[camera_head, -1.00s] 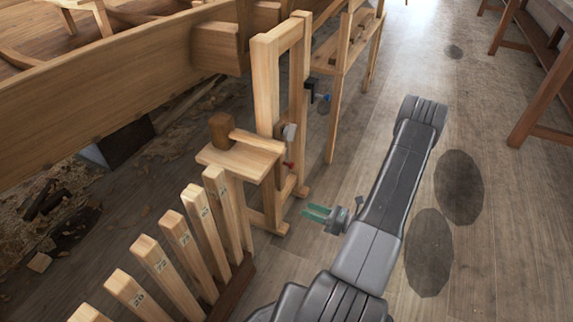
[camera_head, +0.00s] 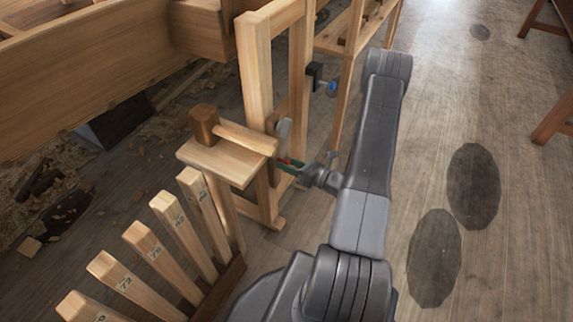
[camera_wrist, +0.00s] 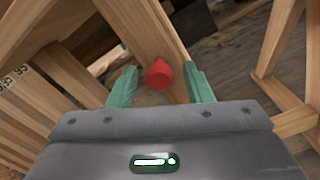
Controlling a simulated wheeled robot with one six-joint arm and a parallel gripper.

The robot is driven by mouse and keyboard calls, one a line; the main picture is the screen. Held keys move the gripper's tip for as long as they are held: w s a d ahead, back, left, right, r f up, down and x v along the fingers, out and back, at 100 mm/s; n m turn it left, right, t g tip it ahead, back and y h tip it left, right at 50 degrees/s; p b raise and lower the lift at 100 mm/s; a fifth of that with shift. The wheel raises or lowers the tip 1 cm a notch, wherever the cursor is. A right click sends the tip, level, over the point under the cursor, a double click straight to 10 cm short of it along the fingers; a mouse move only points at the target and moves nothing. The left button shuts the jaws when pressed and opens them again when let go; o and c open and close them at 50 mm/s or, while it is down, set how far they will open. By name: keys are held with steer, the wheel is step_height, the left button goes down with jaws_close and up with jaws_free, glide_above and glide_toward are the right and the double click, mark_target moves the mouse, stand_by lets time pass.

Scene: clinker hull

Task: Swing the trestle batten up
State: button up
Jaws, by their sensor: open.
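The wooden trestle (camera_head: 258,85) is an upright frame beside the hull, with a small shelf (camera_head: 222,160) on its near side. A short pale bar (camera_head: 246,138) lies at the shelf; I cannot tell whether it is the batten. A red knob (camera_wrist: 159,74) sits on a wooden post of the trestle. My gripper (camera_wrist: 161,82) is open, its green fingers on either side of the knob, with gaps showing at both sides. In the head view my gripper (camera_head: 290,165) reaches the trestle from the right, and the knob is mostly hidden there.
A brown wooden block (camera_head: 203,123) stands on the shelf. A black clamp with a blue knob (camera_head: 331,88) is on the trestle's far side. Numbered wooden slats (camera_head: 122,278) stand in a rack at the lower left.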

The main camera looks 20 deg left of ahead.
steer(key=shift+a, duration=0.4)
steer(key=shift+c, duration=0.3)
jaws_close()
steer(key=shift+w, duration=0.15)
